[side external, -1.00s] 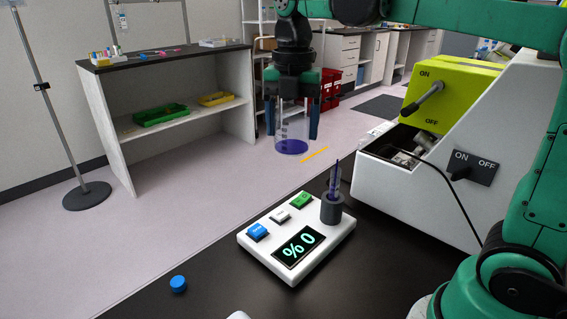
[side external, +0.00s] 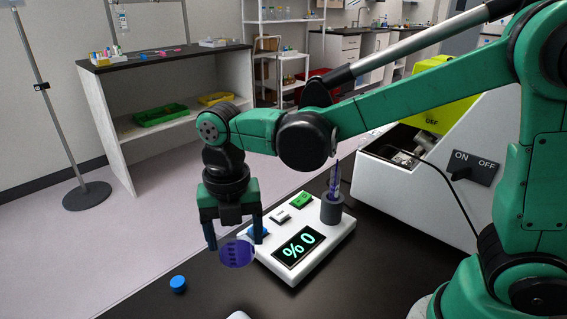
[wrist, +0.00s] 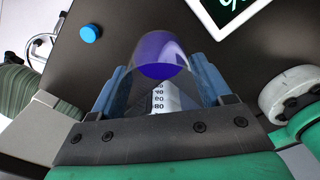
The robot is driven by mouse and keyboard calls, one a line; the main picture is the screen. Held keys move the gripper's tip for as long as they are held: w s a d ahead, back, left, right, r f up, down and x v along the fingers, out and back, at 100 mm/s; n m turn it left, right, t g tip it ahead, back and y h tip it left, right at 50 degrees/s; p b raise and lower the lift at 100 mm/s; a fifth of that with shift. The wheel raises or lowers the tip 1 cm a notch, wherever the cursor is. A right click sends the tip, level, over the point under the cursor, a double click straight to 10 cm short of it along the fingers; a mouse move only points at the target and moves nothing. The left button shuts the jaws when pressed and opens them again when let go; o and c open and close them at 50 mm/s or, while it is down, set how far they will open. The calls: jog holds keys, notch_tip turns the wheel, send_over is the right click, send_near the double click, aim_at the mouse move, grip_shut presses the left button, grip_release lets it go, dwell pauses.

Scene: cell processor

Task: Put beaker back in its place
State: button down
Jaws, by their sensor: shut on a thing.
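The beaker (side external: 237,254) is clear with purple liquid in it. My gripper (side external: 236,240) is shut on it, with one blue finger on each side, and holds it at the left of the white panel with the % 0 display. In the wrist view the beaker (wrist: 162,62) sits between the fingers, its liquid at the far end and a scale of marks on its wall. It seems to be above the black table; its exact height cannot be told. No marked place for the beaker can be made out.
The white panel (side external: 335,236) has buttons and a grey holder (side external: 332,209) with a purple tube standing in it. A blue cap (side external: 178,284) lies on the black table (side external: 200,300). A white machine (side external: 410,186) with a cable stands at the right. The table's front left is mostly clear.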

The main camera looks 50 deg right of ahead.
notch_tip(320, 180, down, 8)
jog(key=shift+f, duration=0.2)
jog(key=shift+f, duration=0.1)
dwell(0.3)
grip_release()
